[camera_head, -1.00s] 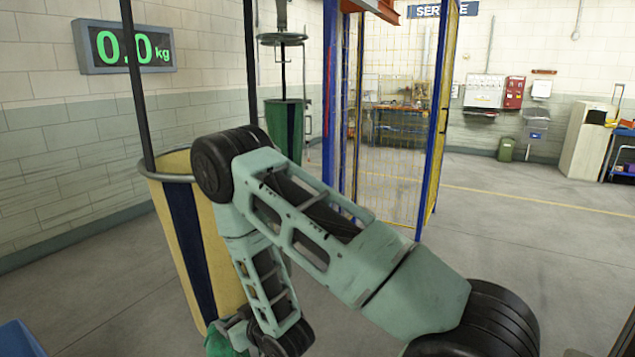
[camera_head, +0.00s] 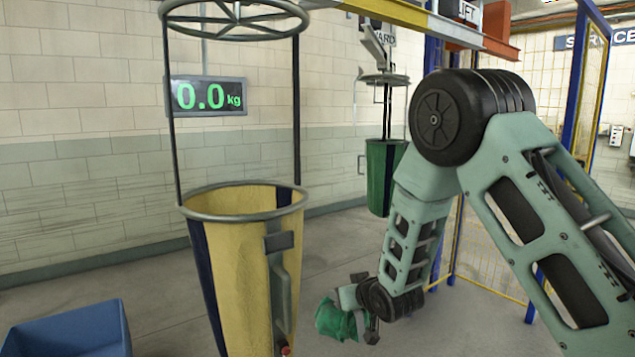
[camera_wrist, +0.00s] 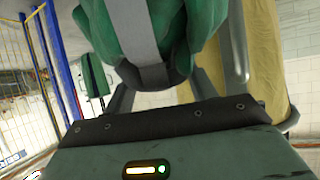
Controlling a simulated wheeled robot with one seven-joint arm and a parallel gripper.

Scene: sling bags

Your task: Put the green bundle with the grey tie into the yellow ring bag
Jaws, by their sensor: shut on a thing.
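The green bundle (camera_head: 338,320) hangs in my gripper (camera_head: 368,320), low and to the right of the yellow ring bag. In the wrist view the bundle (camera_wrist: 183,25) fills the top middle, with a grey band (camera_wrist: 135,30) across it, and my gripper (camera_wrist: 165,85) is shut on it. The yellow ring bag (camera_head: 240,260) has dark blue stripes and a round grey rim, and hangs on dark rods from an upper ring. Its rim is well above the bundle. The bag also shows at the right of the wrist view (camera_wrist: 265,50). Its inside bottom is hidden.
A blue bin (camera_head: 70,330) stands at the lower left. A green bag (camera_head: 380,175) hangs further back. A display (camera_head: 205,96) on the wall reads 0.0 kg. A blue-framed mesh fence (camera_head: 575,90) stands behind my arm. Floor is clear between bag and bundle.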

